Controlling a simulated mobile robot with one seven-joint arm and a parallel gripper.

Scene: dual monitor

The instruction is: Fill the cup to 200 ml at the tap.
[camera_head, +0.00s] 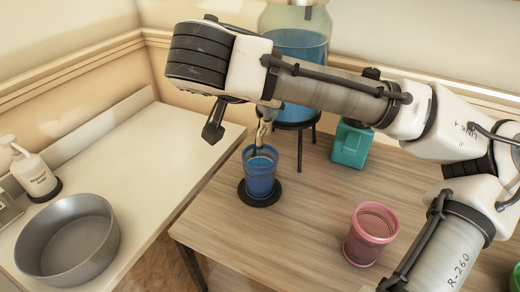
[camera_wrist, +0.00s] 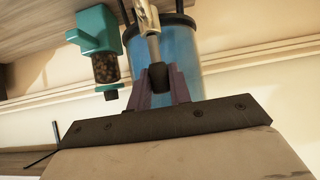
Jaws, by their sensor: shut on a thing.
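A blue cup (camera_head: 261,176) stands upright on a round black coaster (camera_head: 259,197), under the metal tap (camera_head: 266,116) of a water dispenser. The dispenser's tank (camera_head: 300,45) holds blue liquid and stands on dark legs. I cannot read the level in the cup. In the wrist view my gripper (camera_wrist: 158,80) is shut on the dark tip of the tap lever (camera_wrist: 160,73), one finger on either side. The metal tap (camera_wrist: 146,15) and blue tank (camera_wrist: 188,50) show behind it.
A pink cup (camera_head: 371,234) stands on the wooden table to the right. A teal container (camera_head: 351,146) stands beside the dispenser; dark beans show in it in the wrist view (camera_wrist: 105,68). A grey basin (camera_head: 68,238) and soap bottle (camera_head: 34,172) are on the left counter.

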